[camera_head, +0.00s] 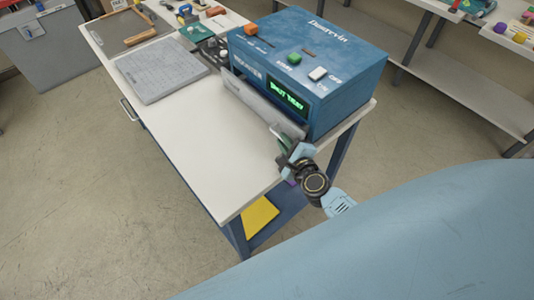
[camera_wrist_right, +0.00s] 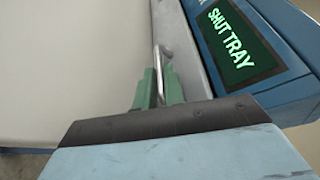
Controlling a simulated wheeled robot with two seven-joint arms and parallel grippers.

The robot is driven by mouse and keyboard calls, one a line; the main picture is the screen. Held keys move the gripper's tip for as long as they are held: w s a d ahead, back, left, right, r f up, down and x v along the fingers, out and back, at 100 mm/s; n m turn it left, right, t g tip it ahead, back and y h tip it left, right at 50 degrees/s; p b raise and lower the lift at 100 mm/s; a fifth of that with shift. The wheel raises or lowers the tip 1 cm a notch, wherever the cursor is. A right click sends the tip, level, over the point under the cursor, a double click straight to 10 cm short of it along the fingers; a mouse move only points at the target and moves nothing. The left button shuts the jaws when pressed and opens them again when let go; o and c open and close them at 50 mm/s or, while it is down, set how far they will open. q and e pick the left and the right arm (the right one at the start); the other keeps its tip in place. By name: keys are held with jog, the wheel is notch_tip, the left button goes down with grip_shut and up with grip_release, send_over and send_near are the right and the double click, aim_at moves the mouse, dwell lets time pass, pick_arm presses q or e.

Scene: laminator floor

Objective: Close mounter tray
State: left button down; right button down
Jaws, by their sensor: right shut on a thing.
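The blue mounter (camera_head: 325,55) stands on the right end of the white table, its green display (camera_head: 287,98) reading "SHUT TRAY". The display also shows large in the right wrist view (camera_wrist_right: 232,45). The grey mounter tray (camera_head: 258,106) sticks out along the machine's front, low over the table. My right gripper (camera_head: 283,141) is at the tray's near end. In the right wrist view its green fingers (camera_wrist_right: 158,90) are shut on the tray's silver handle (camera_wrist_right: 160,72). The fingers are partly hidden by the wrist in the head view. My left gripper is not in view.
The white table (camera_head: 190,140) is clear in front of the tray. A grey mat (camera_head: 158,70), a wooden frame (camera_head: 125,32) and small tools lie at its far end. A yellow item (camera_head: 261,217) lies on the lower shelf. Shelving (camera_head: 470,90) stands at the right.

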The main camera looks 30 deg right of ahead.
aim_at(292, 135)
jog(key=shift+w+d, duration=0.2)
jog(key=shift+d, duration=0.6)
jog(key=shift+w+d, duration=0.15)
jog(key=shift+d, duration=0.6)
jog(key=shift+r, duration=0.1)
jog(key=c, duration=1.5)
grip_release()
jog(key=shift+w+d, duration=0.1)
jog(key=shift+d, duration=0.05)
jog(key=shift+s, duration=0.3)
jog(key=v, duration=1.3)
